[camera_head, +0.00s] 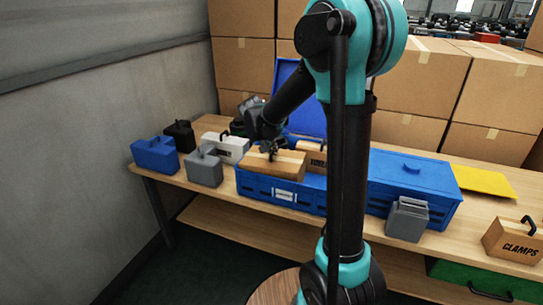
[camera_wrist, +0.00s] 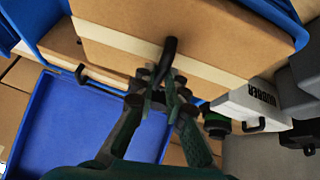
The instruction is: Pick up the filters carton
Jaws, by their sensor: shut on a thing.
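A brown carton with a pale tape strip (camera_head: 288,167) sits at the left part of a blue crate (camera_head: 312,202), its top above the crate's rim. No label on this carton is readable, so I cannot tell from print that it is the filters carton. In the wrist view the carton (camera_wrist: 225,35) fills the top, with a black handle (camera_wrist: 170,48) standing up from its tape line. My gripper (camera_wrist: 163,88) is shut on that handle; in the head view it (camera_head: 272,154) is right over the carton. The carton's underside is hidden.
A second carton (camera_head: 317,160) stands just behind, partly hidden by my arm. Blue, grey, black and white cases (camera_head: 231,149) stand left of the crate. A closed blue lid (camera_head: 415,174), a grey case (camera_head: 407,219) and a CLAMPS carton (camera_head: 515,240) are to the right. Stacked boxes (camera_head: 240,65) stand behind.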

